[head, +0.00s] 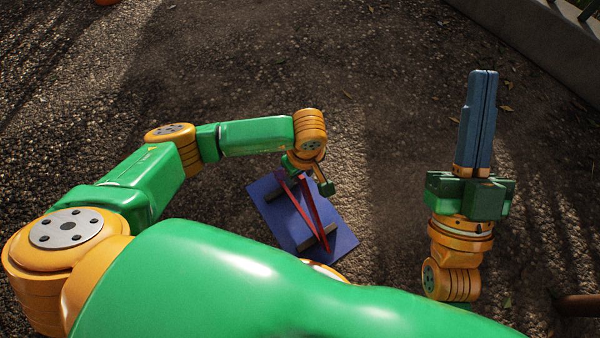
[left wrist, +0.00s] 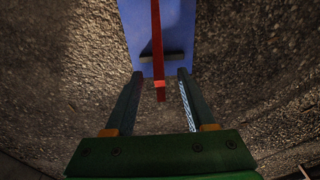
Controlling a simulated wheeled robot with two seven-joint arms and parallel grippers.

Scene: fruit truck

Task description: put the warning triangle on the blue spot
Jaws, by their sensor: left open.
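The red warning triangle (head: 313,212) stands on the blue spot (head: 343,240), its dark feet on the blue surface. In the left wrist view the triangle (left wrist: 157,40) shows edge-on as a red bar over the blue spot (left wrist: 180,25). My left gripper (head: 309,178) is over the far end of the triangle. In the left wrist view its fingers (left wrist: 160,76) are apart, with the red end between them and gaps on both sides. My right gripper (head: 483,75) points away to the right, fingers together and empty.
Rough dark gravel surrounds the blue spot. A concrete kerb (head: 535,45) runs across the top right. A brown pipe-like object (head: 578,305) is at the lower right edge. The ground between my two grippers is clear.

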